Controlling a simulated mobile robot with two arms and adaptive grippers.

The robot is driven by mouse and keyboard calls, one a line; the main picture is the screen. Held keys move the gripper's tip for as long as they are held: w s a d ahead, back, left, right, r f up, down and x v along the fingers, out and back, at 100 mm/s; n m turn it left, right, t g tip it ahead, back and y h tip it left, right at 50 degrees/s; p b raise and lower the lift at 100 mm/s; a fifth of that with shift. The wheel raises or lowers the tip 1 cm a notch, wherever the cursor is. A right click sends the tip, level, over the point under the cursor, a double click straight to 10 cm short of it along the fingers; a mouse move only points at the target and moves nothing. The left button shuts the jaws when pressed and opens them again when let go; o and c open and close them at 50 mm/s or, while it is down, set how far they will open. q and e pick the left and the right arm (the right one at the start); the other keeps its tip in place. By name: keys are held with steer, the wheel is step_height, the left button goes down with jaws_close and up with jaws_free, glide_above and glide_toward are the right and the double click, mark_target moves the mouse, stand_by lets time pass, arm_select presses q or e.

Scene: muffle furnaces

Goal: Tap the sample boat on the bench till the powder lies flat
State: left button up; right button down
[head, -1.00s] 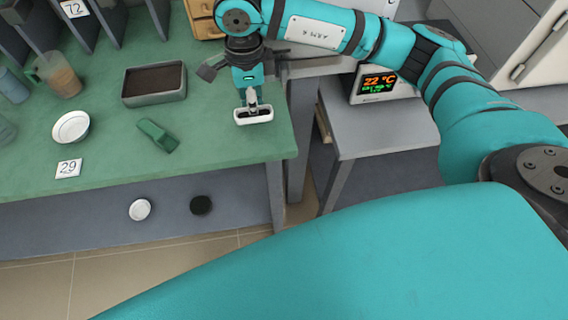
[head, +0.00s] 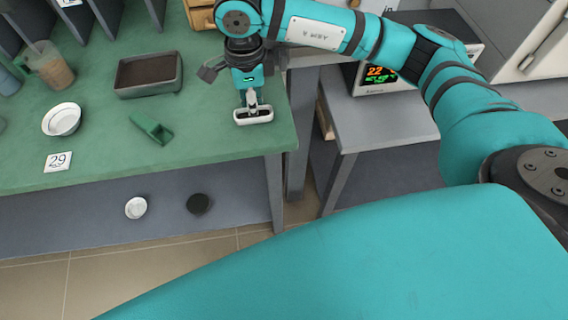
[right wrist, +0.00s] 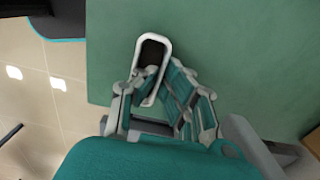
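The sample boat (head: 254,117) is a small white oblong dish near the right front corner of the green bench (head: 215,140). It also shows in the right wrist view (right wrist: 139,53), with dark powder (right wrist: 152,54) inside; I cannot tell whether the powder lies flat. My right gripper (head: 250,99) points down and is shut on one side of the boat; its fingers also show in the right wrist view (right wrist: 152,88). The boat looks level, but I cannot tell whether it touches the bench. My left gripper is out of view.
A grey tray of dark material (head: 149,75), a green scoop-like object (head: 152,127), a white dish (head: 62,119), a card marked 29 (head: 58,161) and a beaker (head: 52,66) stand left of the boat. A display unit (head: 378,78) sits on a lower grey table (head: 385,125).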

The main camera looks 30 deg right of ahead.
steer(key=shift+w+r+p, duration=0.1)
steer(key=shift+r+p, duration=0.2)
steer(key=shift+r, duration=0.1)
steer(key=shift+r+p, duration=0.75)
steer(key=shift+r, duration=0.95)
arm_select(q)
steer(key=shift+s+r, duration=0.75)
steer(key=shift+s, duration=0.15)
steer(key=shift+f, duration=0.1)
arm_select(e)
steer(key=shift+f, duration=0.1)
